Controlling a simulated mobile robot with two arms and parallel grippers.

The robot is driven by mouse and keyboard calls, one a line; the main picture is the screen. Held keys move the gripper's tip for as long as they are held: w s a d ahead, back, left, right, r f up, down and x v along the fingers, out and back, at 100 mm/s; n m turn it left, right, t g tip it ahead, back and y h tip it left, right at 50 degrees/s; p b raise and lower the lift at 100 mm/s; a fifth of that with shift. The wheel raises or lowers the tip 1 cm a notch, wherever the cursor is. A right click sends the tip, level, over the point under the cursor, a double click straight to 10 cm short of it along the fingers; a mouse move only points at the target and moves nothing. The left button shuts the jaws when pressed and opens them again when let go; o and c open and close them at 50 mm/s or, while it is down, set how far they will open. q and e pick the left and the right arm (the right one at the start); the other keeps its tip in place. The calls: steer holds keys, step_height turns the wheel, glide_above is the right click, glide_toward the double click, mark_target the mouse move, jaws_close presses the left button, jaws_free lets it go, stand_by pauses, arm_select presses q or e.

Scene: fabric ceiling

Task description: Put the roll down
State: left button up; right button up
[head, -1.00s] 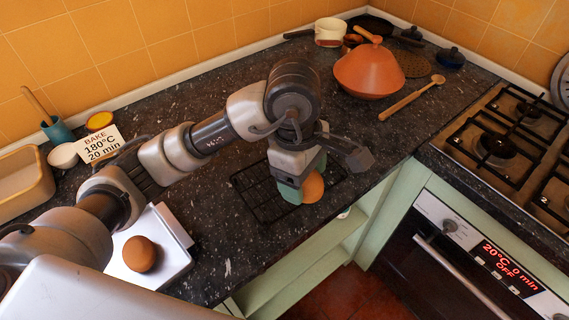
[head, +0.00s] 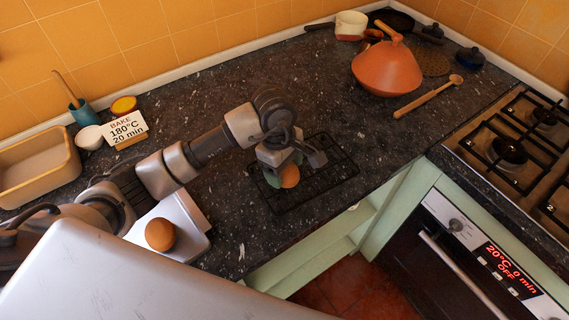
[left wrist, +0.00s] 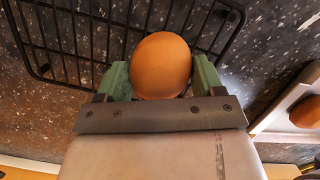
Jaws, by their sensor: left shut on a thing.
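My left gripper (head: 284,174) is shut on a round brown roll (head: 290,177) over the left part of the black wire rack (head: 332,172). In the left wrist view the roll (left wrist: 160,66) sits between the two green fingers, with the rack's bars behind it. I cannot tell whether the roll touches the rack. A second brown roll (head: 160,234) lies on a pale tray (head: 191,222) at the lower left; part of it shows in the left wrist view (left wrist: 307,112). My right gripper is not in view.
The rack's right half is bare. An orange tagine (head: 387,70) and a wooden spoon (head: 428,96) are at the back right, near the hob (head: 510,150). A bake sign (head: 127,130) and a beige pan (head: 38,168) are at left. The counter's front edge is close to the rack.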

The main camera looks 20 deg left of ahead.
arm_select(q)
steer(key=shift+f, duration=0.15)
steer(key=o, duration=0.9)
steer(key=shift+r, duration=0.35)
steer(key=r+b, duration=0.1)
steer(key=r, duration=0.2)
steer(key=a+r+b, duration=0.1)
steer(key=r, duration=0.6)
steer(key=shift+w+a+r+b, duration=0.15)
steer(key=shift+w+a+b, duration=0.15)
steer(key=shift+b, duration=0.1)
steer(key=shift+r, duration=0.65)
steer(key=shift+f, duration=0.1)
